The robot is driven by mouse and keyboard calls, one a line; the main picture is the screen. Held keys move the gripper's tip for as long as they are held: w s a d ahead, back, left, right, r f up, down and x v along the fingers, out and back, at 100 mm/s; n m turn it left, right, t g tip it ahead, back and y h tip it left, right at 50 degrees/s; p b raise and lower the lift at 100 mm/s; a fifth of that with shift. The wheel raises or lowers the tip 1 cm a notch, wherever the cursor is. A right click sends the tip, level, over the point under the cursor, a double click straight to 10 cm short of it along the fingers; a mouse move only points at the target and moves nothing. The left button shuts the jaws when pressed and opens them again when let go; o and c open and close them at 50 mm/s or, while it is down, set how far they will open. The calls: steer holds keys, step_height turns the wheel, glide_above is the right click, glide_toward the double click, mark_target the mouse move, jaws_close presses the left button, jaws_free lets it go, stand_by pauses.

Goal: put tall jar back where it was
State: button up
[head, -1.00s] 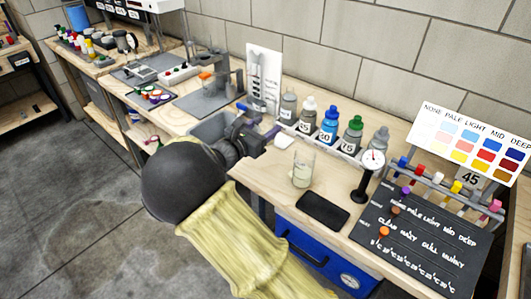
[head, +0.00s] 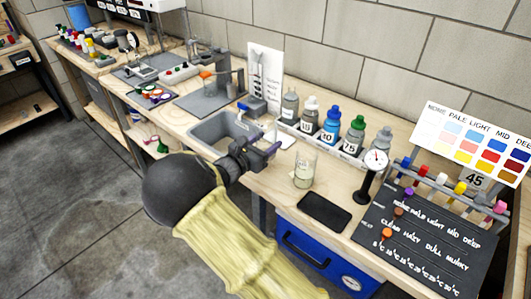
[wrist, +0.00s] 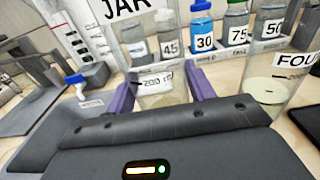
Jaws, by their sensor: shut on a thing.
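My gripper (wrist: 160,94) has its two purple fingers on either side of a clear jar (wrist: 160,86) with a "200" mark and some pale liquid low inside. A large "JAR" label shows above it in the wrist view, cut off by the frame edge. In the head view my gripper (head: 270,150) is over the bench front beside the sink, and the held jar is hard to make out there. A second clear jar (head: 304,170) with pale liquid stands on the bench to the right of my gripper. In the wrist view this jar (wrist: 266,100) carries a label beginning "FOU".
A white rack (head: 318,136) of numbered bottles stands behind. A grey sink (head: 222,130) is at the left.

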steer(key=shift+f, duration=1.85)
steer(key=o, duration=1.3)
steer(key=shift+f+b, duration=0.1)
steer(key=shift+b, duration=0.2)
steer(key=shift+s+a, duration=0.1)
steer(key=shift+a, duration=0.05)
steer(key=v, duration=1.1)
steer(key=shift+s+a+p, duration=0.15)
steer(key=shift+s+p, duration=0.2)
steer(key=shift+p, duration=0.05)
